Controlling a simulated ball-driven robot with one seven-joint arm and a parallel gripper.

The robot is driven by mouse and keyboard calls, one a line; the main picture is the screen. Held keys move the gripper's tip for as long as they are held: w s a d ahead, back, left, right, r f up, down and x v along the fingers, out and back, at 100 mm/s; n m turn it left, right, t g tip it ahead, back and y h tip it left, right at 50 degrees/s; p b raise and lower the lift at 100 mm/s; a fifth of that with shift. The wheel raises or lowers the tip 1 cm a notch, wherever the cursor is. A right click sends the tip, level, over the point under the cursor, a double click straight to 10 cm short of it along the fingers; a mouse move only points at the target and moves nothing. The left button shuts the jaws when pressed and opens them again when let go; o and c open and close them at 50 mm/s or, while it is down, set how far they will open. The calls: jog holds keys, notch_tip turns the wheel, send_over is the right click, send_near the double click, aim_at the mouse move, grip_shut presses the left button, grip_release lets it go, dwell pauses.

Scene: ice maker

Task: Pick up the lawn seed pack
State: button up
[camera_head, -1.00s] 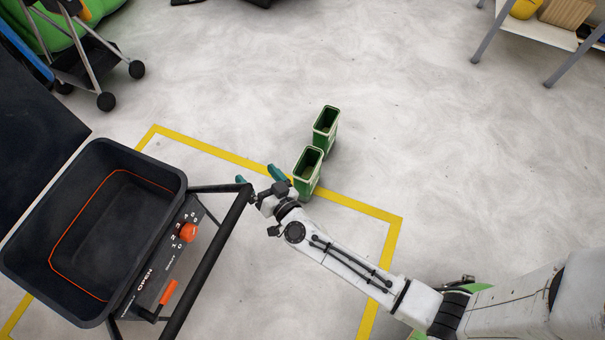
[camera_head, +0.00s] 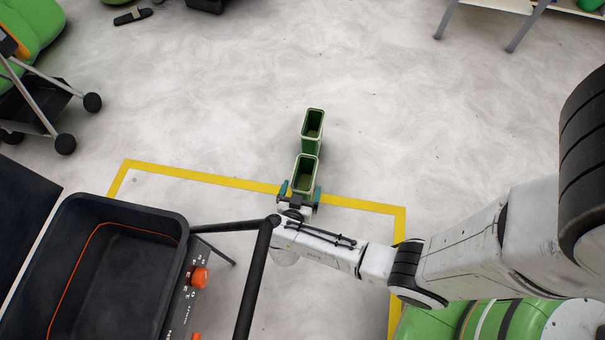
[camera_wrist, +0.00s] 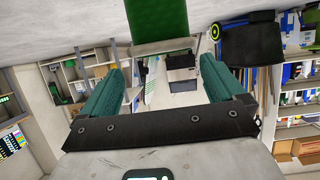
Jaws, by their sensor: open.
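Two green, open-topped packs stand upright on the floor, one behind the other. The nearer pack (camera_head: 306,172) is at the yellow line, and the farther pack (camera_head: 313,123) is just behind it. I cannot read a label on either. My gripper (camera_head: 301,188) is open, its teal fingers on either side of the nearer pack's lower part in the head view. In the wrist view my gripper (camera_wrist: 160,64) is open and empty between its fingers. A green pack (camera_wrist: 157,20) shows at the top, beyond the fingertips. I cannot tell whether the fingers touch it.
A black spreader hopper (camera_head: 110,285) with an orange knob (camera_head: 200,277) and a black handle bar (camera_head: 253,285) stands left of my arm. A yellow line (camera_head: 205,177) crosses the floor. A wheeled cart (camera_head: 45,110) is at far left.

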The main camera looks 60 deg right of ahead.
jog(key=b+x, duration=0.4)
jog(key=x, duration=0.3)
jog(key=shift+w, duration=0.35)
jog(key=shift+r, duration=0.1)
jog(key=shift+c, duration=0.4)
jog(key=c, duration=1.6)
jog(key=shift+o, duration=0.2)
